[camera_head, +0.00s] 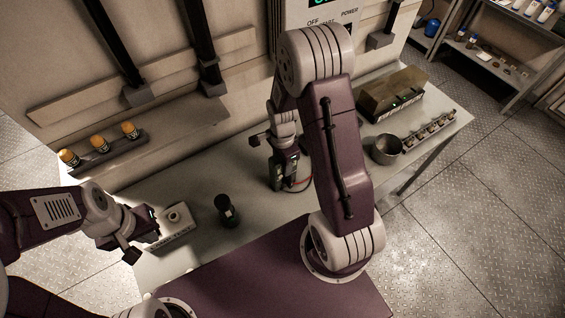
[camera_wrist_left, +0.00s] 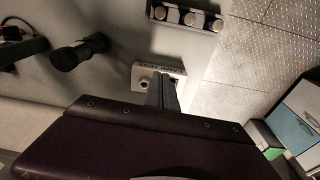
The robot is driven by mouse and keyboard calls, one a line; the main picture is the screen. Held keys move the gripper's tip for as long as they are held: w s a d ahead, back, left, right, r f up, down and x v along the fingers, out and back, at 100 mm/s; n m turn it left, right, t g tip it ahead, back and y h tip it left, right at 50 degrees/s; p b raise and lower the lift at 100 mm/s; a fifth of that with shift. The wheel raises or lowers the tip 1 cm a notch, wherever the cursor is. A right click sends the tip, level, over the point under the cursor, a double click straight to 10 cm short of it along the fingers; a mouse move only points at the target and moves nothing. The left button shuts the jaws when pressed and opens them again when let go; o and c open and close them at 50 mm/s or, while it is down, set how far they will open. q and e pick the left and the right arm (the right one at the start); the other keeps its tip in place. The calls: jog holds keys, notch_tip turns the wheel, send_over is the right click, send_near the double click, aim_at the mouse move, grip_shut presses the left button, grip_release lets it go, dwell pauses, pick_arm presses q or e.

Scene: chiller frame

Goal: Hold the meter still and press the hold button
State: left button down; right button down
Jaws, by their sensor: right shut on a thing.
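The meter (camera_head: 288,182) appears to be the dark device with green edges and a red lead near the middle of the bench. My right gripper (camera_head: 287,160) is shut on its upper part. My arm hides part of it, and its face and hold button cannot be made out. The meter also shows at the left edge of the left wrist view (camera_wrist_left: 24,48). My left gripper (camera_head: 155,230) is apart from the meter, at the bench's left end by a white block. In the left wrist view its fingers (camera_wrist_left: 163,92) are together with nothing seen between them.
A white block with a round top piece (camera_head: 177,218) lies close to my left gripper. A dark cylinder (camera_head: 226,212) stands between it and the meter. A metal cup (camera_head: 386,150), a row of small parts (camera_head: 430,132) and a box (camera_head: 393,95) occupy the right end.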

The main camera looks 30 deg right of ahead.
dwell(0.8)
pick_arm(q)
jog(key=w+d+r+m+t, duration=0.2)
jog(key=w+m+t, duration=0.1)
jog(key=w, duration=0.3)
jog(key=w+d+r+m+t, duration=0.2)
jog(key=w+m, duration=0.1)
jog(key=w, duration=0.3)
jog(key=w+d+m+t+h, duration=0.1)
jog(key=w+d+m+t, duration=0.15)
jog(key=d, duration=0.45)
jog(key=s+d+f+m+g+h, duration=0.1)
jog(key=s+d+m, duration=0.3)
jog(key=s+d, duration=0.4)
jog(key=s+d+f+m+g+h, duration=0.1)
jog(key=s+d+f+m+h, duration=0.1)
jog(key=s+d, duration=0.6)
jog(key=d+f+m, duration=0.1)
jog(key=d+f, duration=0.1)
jog(key=d, duration=0.4)
jog(key=shift+s+d+f+m+g, duration=0.3)
jog(key=shift+d+f+m+g, duration=0.05)
jog(key=shift+d, duration=0.05)
